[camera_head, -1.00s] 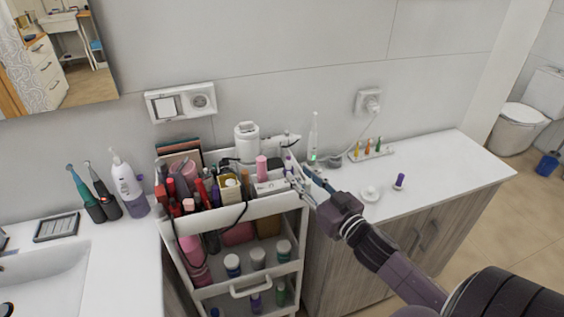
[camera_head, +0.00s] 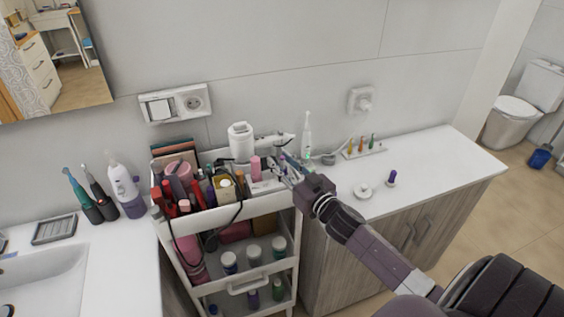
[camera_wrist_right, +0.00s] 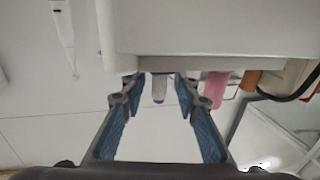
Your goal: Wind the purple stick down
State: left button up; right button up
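The purple stick (camera_wrist_right: 159,88) shows in the right wrist view as a narrow grey and purple cylinder between my fingertips. It is at the right edge of the cart's top tray in the head view, mostly hidden by the gripper. My right gripper (camera_head: 284,171) reaches the cart's right rim from the right. In the wrist view the right gripper (camera_wrist_right: 160,82) is open, with a gap on both sides of the stick. A small purple piece (camera_head: 392,177) stands upright on the right counter. My left gripper is out of view.
The white cart's top tray (camera_head: 238,211) is crowded with bottles and tubes, including a pink tube (camera_head: 255,166). A white electric toothbrush (camera_head: 306,140) and a rack of small coloured tubes (camera_head: 364,149) stand behind on the counter. The counter's right part is clear.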

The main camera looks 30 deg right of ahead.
grip_shut()
jog(key=shift+m+h, duration=0.3)
jog(key=shift+h, duration=0.2)
jog(key=shift+m+h, duration=0.5)
jog(key=shift+h, duration=0.1)
jog(key=shift+m+h+b, duration=0.4)
jog(key=shift+h+b, duration=0.1)
jog(key=shift+h, duration=0.3)
jog(key=shift+m+g+h+b, duration=0.7)
jog(key=shift+m+h+b, duration=0.5)
jog(key=shift+h, duration=0.4)
jog(key=shift+o, duration=0.7)
grip_release()
